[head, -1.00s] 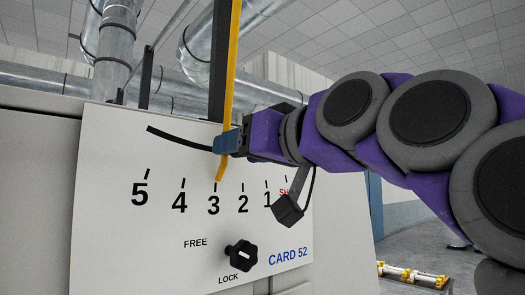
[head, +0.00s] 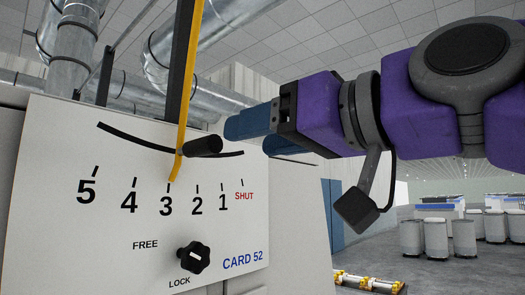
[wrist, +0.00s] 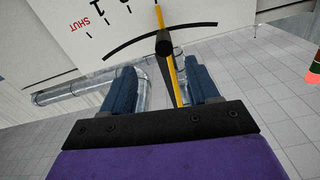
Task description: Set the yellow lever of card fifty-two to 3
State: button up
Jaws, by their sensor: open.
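The yellow lever (head: 183,110) stands upright in front of the white card 52 panel (head: 60,150). Its lower tip points at the 3 mark. A black handle (head: 203,146) sticks out from the lever toward my gripper; it also shows end-on in the wrist view (wrist: 164,46). My gripper (head: 255,132) is open and empty, to the right of the handle and apart from it. In the wrist view both blue fingers of my gripper (wrist: 162,85) are spread, with the handle beyond their tips. The black knob (head: 193,257) sits between FREE and LOCK; its white mark's exact setting is hard to tell.
A curved black slot (head: 125,138) runs across the panel behind the lever. Silver ducts (head: 165,45) run overhead. At the right, several grey cans (head: 437,238) stand on the floor, and a yellow-and-white floor fixture (head: 368,282) lies low beside the panel.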

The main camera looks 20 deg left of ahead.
jog(key=shift+v, duration=2.05)
jog(key=shift+s, duration=0.1)
